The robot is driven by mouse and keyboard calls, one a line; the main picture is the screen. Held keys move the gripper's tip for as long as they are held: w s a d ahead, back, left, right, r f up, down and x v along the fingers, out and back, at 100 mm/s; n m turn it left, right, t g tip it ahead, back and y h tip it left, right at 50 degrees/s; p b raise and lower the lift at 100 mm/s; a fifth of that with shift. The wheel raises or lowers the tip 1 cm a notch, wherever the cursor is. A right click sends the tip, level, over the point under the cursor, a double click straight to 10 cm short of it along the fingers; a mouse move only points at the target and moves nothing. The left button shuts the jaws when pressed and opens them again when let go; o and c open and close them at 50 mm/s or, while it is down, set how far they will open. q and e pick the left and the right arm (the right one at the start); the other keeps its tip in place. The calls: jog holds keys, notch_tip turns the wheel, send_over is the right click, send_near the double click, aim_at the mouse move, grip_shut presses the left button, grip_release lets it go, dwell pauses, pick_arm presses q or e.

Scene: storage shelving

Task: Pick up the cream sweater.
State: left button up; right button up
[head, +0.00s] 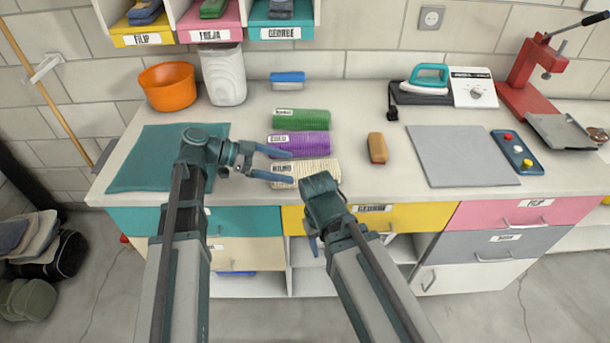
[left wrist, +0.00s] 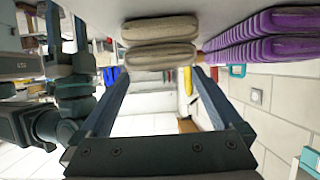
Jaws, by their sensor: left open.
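The cream sweater (head: 318,168) lies folded on the counter with a label at its left end, in front of the purple folded sweater (head: 305,144). In the left wrist view the cream sweater (left wrist: 160,42) shows as two folded layers beyond the fingertips. My left gripper (head: 288,166) is open and empty at the left end of the cream sweater, one finger towards its far side and one towards its near side. Contact cannot be told. My right gripper (head: 314,238) hangs at the counter's front edge, mostly hidden behind its own wrist.
A green folded sweater (head: 302,121) and a blue-topped brush (head: 287,79) lie behind. A wooden brush (head: 377,148) is to the right. A teal mat (head: 145,160) lies left, a grey board (head: 455,155) right. Drawers (head: 420,218) line the counter front.

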aim_at(295, 168)
pick_arm(q)
jog(key=b+x, duration=0.2)
jog(key=x, duration=0.3)
jog(key=shift+w+a+f, duration=0.15)
jog(key=shift+f, duration=0.05)
jog(key=shift+d, duration=0.2)
jog(key=c, duration=1.5)
